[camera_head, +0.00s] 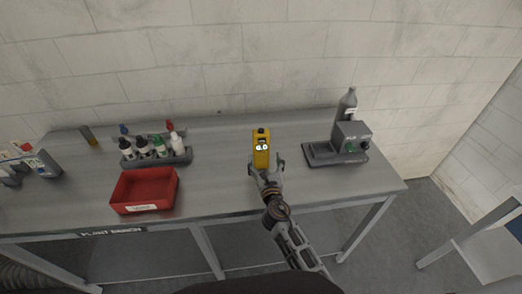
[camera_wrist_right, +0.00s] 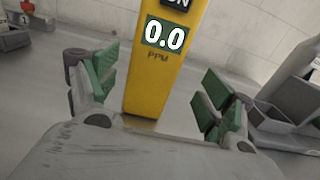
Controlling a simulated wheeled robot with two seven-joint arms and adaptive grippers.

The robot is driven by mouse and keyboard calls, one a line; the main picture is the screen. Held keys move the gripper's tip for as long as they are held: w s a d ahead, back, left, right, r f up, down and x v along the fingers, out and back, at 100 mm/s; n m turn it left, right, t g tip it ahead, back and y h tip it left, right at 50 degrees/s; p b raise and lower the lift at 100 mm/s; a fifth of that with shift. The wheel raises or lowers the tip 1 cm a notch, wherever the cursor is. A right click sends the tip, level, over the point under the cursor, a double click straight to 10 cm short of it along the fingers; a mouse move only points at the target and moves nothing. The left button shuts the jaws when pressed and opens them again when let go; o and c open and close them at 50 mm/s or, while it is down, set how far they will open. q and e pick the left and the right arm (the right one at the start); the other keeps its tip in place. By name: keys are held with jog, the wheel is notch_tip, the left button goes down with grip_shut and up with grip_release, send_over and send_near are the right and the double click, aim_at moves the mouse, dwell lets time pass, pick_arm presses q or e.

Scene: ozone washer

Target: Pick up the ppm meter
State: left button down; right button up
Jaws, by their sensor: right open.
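The ppm meter (camera_head: 261,150) is a yellow upright block with a dark top, standing on the grey table right of its middle. In the right wrist view the meter (camera_wrist_right: 160,80) shows a green display reading 0.0 with PPM below it. My right gripper (camera_head: 266,164) is at the meter's near side. Its green-padded fingers (camera_wrist_right: 160,92) are open, one to each side of the meter, with visible gaps on both sides. The meter's top is cut off in the wrist view. My left gripper is in neither view.
A red bin (camera_head: 145,190) and a rack of bottles (camera_head: 156,157) stand to the left on the table (camera_head: 225,180). A grey device (camera_head: 345,145) with a grey bottle (camera_head: 347,103) stands to the right. The table around the meter is clear.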

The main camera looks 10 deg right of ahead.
aim_at(262, 156)
jog(key=shift+w, duration=0.35)
jog(key=shift+w+a+f, duration=0.15)
jog(key=shift+w+f, duration=0.05)
jog(key=shift+w, duration=0.65)
jog(key=shift+w+a+f, duration=0.15)
jog(key=shift+w, duration=1.55)
jog(key=c, duration=1.3)
jog(key=shift+o, duration=0.2)
jog(key=shift+r, duration=0.25)
